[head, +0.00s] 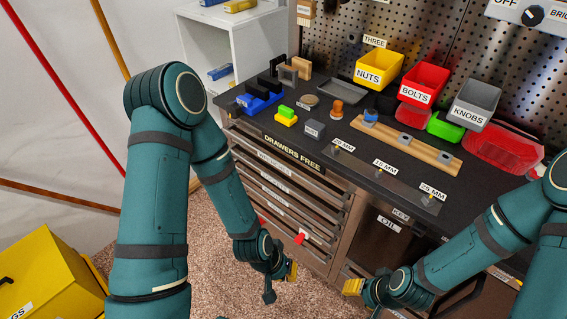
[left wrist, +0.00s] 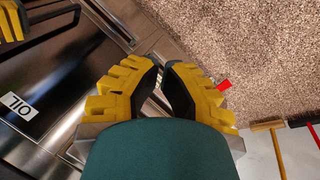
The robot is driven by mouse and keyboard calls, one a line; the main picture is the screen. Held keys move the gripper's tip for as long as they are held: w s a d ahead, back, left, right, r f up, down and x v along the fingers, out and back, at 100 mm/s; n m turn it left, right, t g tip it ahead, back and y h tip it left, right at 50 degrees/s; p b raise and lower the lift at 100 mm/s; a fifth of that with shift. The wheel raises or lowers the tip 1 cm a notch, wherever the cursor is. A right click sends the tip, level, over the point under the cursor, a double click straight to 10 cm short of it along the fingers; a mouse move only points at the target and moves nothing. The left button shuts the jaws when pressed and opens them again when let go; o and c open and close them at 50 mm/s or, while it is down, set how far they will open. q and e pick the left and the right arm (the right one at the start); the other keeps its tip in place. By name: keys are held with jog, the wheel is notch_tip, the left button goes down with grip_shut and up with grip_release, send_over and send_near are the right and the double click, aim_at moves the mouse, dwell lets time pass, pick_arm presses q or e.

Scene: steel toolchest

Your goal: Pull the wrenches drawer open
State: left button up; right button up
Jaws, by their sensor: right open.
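The steel toolchest has a stack of drawers (head: 290,187) at its left, under a "DRAWERS FREE" strip. Their small labels are too small to read surely, so I cannot tell which is the wrenches drawer. The drawer fronts look about flush. My left gripper (head: 281,271) hangs in front of the lower drawers, apart from them, with the forearm covering part of their left side. In the left wrist view its fingers (left wrist: 162,68) come together at the tips with nothing seen between them. My right gripper (head: 362,291) is open and empty, before the chest to the right of the drawers.
A red piece (head: 299,238) shows at the lower drawers. The OIL door (head: 385,240) is right of them. The black worktop (head: 320,150) carries small parts and bins. A yellow case (head: 50,275) stands at lower left. Carpet (head: 215,245) before the chest is free.

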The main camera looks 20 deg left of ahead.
pick_arm(q)
jog(key=o, duration=0.5)
jog(key=shift+o, duration=1.3)
jog(key=shift+s+a+f, duration=0.2)
jog(key=shift+a+f, duration=0.05)
jog(key=shift+a, duration=0.05)
jog(key=n+t+h+b, duration=0.3)
jog(key=n+t, duration=0.9)
jog(key=t, duration=0.3)
send_near(274, 163)
jog(key=b+x, duration=0.2)
jog(key=x, duration=0.8)
jog(key=shift+w+d+f, duration=0.1)
jog(key=shift+w, duration=0.25)
